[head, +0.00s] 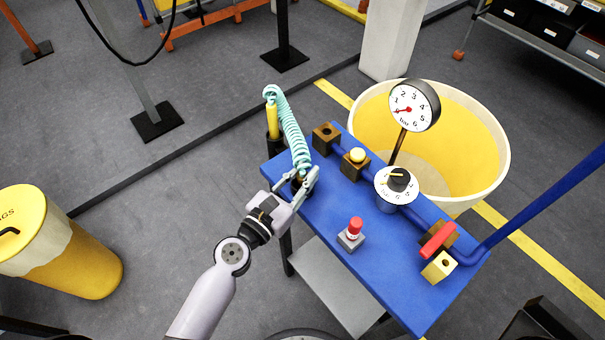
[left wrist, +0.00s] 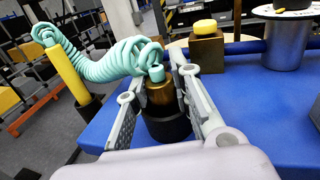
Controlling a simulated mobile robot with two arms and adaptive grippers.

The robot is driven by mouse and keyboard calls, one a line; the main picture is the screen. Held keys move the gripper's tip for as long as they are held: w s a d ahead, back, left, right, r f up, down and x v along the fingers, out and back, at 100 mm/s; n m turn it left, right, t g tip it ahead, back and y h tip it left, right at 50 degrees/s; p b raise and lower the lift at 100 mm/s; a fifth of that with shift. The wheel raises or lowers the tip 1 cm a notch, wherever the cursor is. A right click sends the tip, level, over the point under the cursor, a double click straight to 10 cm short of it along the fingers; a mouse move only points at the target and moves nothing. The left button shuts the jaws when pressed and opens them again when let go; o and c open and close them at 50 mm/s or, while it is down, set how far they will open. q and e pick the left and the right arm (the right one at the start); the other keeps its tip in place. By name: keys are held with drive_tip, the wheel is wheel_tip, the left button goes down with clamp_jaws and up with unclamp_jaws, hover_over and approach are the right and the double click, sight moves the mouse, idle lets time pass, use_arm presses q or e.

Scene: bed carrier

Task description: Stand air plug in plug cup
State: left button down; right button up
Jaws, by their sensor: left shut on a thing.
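The air plug is a brass cylinder (left wrist: 160,94) with a teal coiled hose (head: 290,132) running from its top. My left gripper (head: 303,182) is shut on the plug at the left edge of the blue table; its fingers flank the plug in the left wrist view (left wrist: 163,100). The black plug cup (left wrist: 167,125) is directly under the plug, between the fingers. The plug looks upright with its lower end at the cup's mouth; how deep it sits is hidden. My right gripper is not in view.
The blue table (head: 385,250) carries a brown block (head: 326,138), a yellow button (head: 357,155), a dial regulator (head: 397,184), a red button (head: 354,228) and a red-handled valve (head: 437,241). A gauge (head: 414,105) rises behind. A yellow post (head: 272,120) holds the hose's far end.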

use_arm(q)
drive_tip(key=shift+f, duration=0.15)
idle(0.4)
drive_tip(key=c, duration=1.8)
unclamp_jaws()
drive_tip(key=o, duration=0.4)
drive_tip(key=shift+o, duration=0.3)
drive_tip(key=shift+s+f, duration=0.1)
drive_tip(key=shift+s+a+f, duration=0.1)
drive_tip(key=shift+s+f, duration=0.05)
drive_tip(key=shift+s, duration=0.1)
drive_tip(key=v, duration=1.1)
drive_tip(key=shift+a+r, duration=0.4)
drive_tip(key=shift+r, duration=0.05)
